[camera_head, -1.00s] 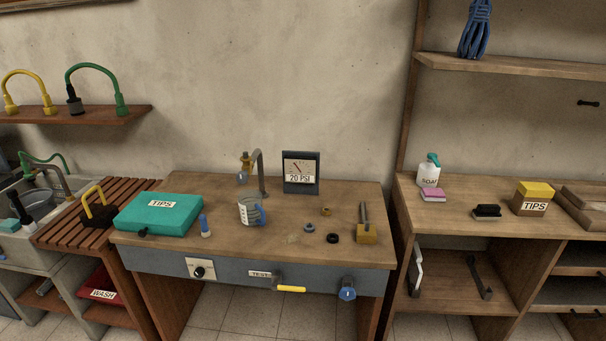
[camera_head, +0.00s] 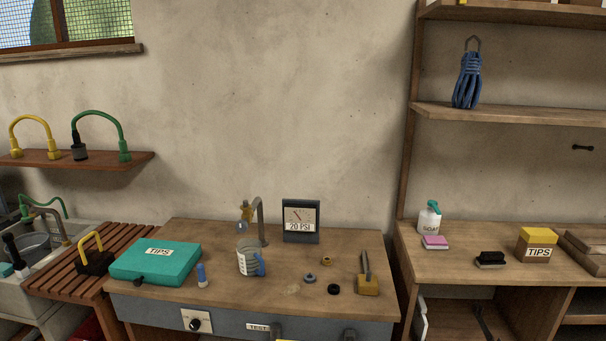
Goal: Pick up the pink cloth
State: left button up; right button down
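A small flat pink item (camera_head: 435,240) with a pale lower edge lies on the right-hand wooden bench, just in front of the soap bottle (camera_head: 429,217). It is the only pink thing I see, and I cannot tell whether it is a cloth or a sponge. Nothing covers it. Neither of my grippers shows in the view.
Right of the pink item are a black brush-like block (camera_head: 490,260) and a yellow-topped TIPS box (camera_head: 537,240). The middle bench (camera_head: 215,288) holds a teal TIPS case (camera_head: 155,262), a measuring jug (camera_head: 247,259) and a gauge (camera_head: 301,221). A gap separates the benches.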

aim_at(431, 241)
jog(key=z, duration=1.25)
jog(key=i+l, duration=0.4)
jog(key=i, duration=0.15)
